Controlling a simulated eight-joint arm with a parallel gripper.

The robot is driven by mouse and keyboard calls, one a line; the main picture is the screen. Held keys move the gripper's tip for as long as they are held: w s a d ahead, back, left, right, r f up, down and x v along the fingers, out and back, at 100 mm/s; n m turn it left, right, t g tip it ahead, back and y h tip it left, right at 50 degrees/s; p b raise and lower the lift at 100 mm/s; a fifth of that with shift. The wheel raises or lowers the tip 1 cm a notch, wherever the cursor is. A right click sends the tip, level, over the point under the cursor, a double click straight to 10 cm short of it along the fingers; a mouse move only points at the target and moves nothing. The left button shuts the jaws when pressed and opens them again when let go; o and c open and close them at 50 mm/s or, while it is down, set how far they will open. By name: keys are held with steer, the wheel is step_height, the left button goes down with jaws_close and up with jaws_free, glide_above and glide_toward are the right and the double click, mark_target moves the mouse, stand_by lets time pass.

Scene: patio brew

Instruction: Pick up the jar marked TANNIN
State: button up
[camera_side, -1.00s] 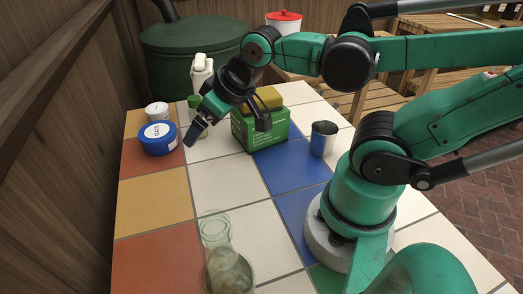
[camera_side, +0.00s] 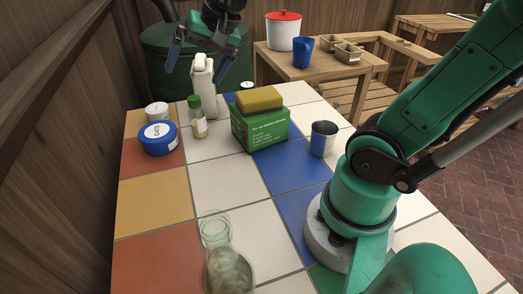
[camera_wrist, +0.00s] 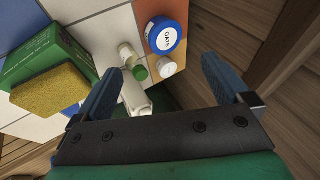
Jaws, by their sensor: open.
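I cannot read the word TANNIN on any jar. A small white jar (camera_side: 157,112) stands behind the blue OATS tub at the table's back left. It also shows in the wrist view (camera_wrist: 167,68), where it lies between my fingers in the picture; its lettering is too small to read. Another small white-topped container (camera_side: 246,86) is partly hidden behind the sponge and box. My gripper (camera_side: 201,63) is open and empty, raised above the table's far end near the white jug. Its two blue fingers show in the wrist view (camera_wrist: 160,70).
The blue OATS tub (camera_side: 158,138), green-capped bottle (camera_side: 198,122), white jug (camera_side: 202,85), green box (camera_side: 262,132) with yellow sponge (camera_side: 260,98), metal cup (camera_side: 323,139) and glass vessel (camera_side: 228,265) stand on the tiled table. Its left middle tiles are clear.

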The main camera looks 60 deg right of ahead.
steer(key=w+d+m+y, duration=0.1)
steer(key=w+d+m, duration=0.2)
steer(key=d+m, duration=0.3)
steer(key=m+t+y, duration=0.2)
steer(key=m+t, duration=0.4)
steer(key=m, duration=1.1)
glide_above(253, 85)
steer(key=s+d, duration=0.1)
steer(key=s, duration=0.1)
step_height(253, 85, down, 2)
steer(key=f, duration=1.3)
steer(key=shift+w, duration=0.25)
steer(key=shift+w+a+f+n+y, duration=0.1)
steer(key=shift+f+n+y, duration=0.2)
steer(key=shift+f, duration=0.1)
steer(key=shift+x, duration=2.7)
jaws_close()
